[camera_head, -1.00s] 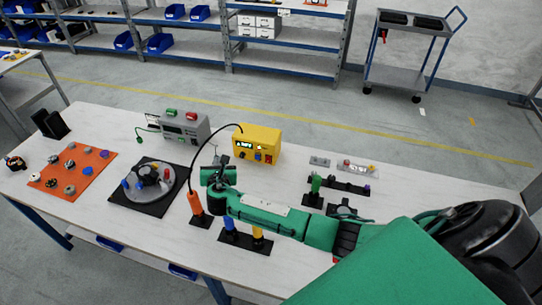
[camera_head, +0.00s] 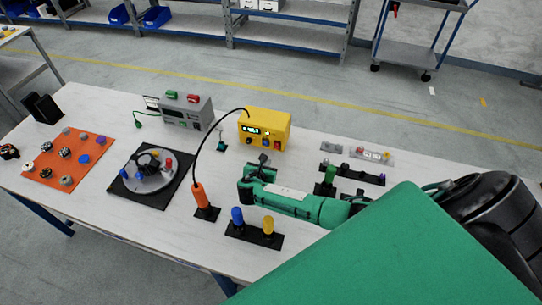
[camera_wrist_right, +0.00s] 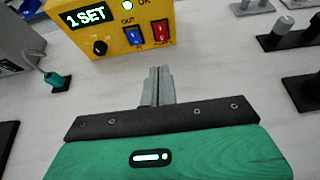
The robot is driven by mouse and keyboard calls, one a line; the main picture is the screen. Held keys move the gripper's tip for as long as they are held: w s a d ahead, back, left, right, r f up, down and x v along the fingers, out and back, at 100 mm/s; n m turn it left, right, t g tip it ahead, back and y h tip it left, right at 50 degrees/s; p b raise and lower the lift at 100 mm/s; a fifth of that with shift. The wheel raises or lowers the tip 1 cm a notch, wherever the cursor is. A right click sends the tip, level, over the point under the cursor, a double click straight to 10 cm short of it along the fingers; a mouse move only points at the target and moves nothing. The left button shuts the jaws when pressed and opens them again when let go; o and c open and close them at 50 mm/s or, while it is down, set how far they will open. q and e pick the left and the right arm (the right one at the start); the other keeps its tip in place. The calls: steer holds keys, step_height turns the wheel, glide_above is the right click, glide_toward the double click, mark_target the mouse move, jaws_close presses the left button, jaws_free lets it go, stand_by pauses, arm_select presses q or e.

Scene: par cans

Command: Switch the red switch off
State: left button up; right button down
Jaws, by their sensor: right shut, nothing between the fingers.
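A yellow box (camera_head: 264,128) stands at the back of the table. Its front carries a lit display, a black knob, a blue switch and a red switch. The red switch (camera_wrist_right: 161,32) shows clearly in the wrist view, right of the blue switch (camera_wrist_right: 134,37). I cannot tell the red switch's position for certain. My right gripper (camera_head: 263,160) is in front of the box, its fingers pointing at it. The fingers (camera_wrist_right: 158,72) are shut with nothing between them, just below the switches in the wrist view and apart from them. My left gripper is out of view.
A grey box (camera_head: 187,113) stands left of the yellow box. An orange probe (camera_head: 200,197) with a black cable stands front left of my gripper. Blue and yellow handles on a black base (camera_head: 253,236) are in front. Black fixtures stand to the right.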

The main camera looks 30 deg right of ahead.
mark_target(273, 159)
steer(key=shift+w+d+f+b, duration=0.25)
steer(key=shift+f+b, duration=0.05)
steer(key=b+x, duration=0.3)
steer(key=shift+s, duration=0.1)
steer(key=b+x, duration=0.3)
steer(key=x, duration=0.1)
steer(key=shift+w+d+f+b, duration=0.25)
steer(key=shift+w+d+b, duration=0.2)
steer(key=shift+b, duration=0.4)
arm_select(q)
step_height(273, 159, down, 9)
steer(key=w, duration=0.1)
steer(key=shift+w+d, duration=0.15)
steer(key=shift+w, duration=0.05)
arm_select(e)
steer(key=shift+w+d, duration=0.25)
steer(key=shift+d, duration=0.05)
arm_select(q)
steer(key=shift+b, duration=0.3)
